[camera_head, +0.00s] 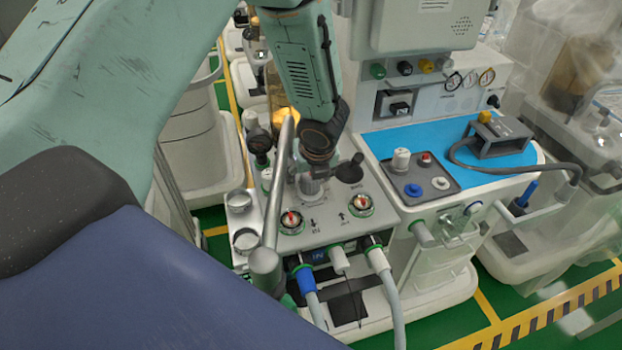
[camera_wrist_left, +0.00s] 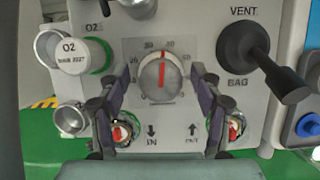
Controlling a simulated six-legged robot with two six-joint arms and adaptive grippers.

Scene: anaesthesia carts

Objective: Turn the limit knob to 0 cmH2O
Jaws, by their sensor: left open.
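The limit knob (camera_wrist_left: 160,76) is a round silver-grey dial with a red line, on a square numbered plate on the grey panel. Its red line stands about upright, near the top of the scale. The lower part of the scale is hard to read. My left gripper (camera_wrist_left: 157,84) is open, with one dark finger on each side of the knob; I cannot tell whether they touch it. In the head view my left gripper (camera_head: 314,172) reaches down over the panel and largely hides the knob. My right gripper is not in view.
A black VENT/BAG lever (camera_wrist_left: 262,62) stands right of the knob. An O2 cylinder fitting (camera_wrist_left: 74,52) is at left. Two red-centred valves (camera_head: 291,221) (camera_head: 361,205) sit in front. A silver pole (camera_head: 278,180) rises close to the left. A blue worktop (camera_head: 425,140) lies at right.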

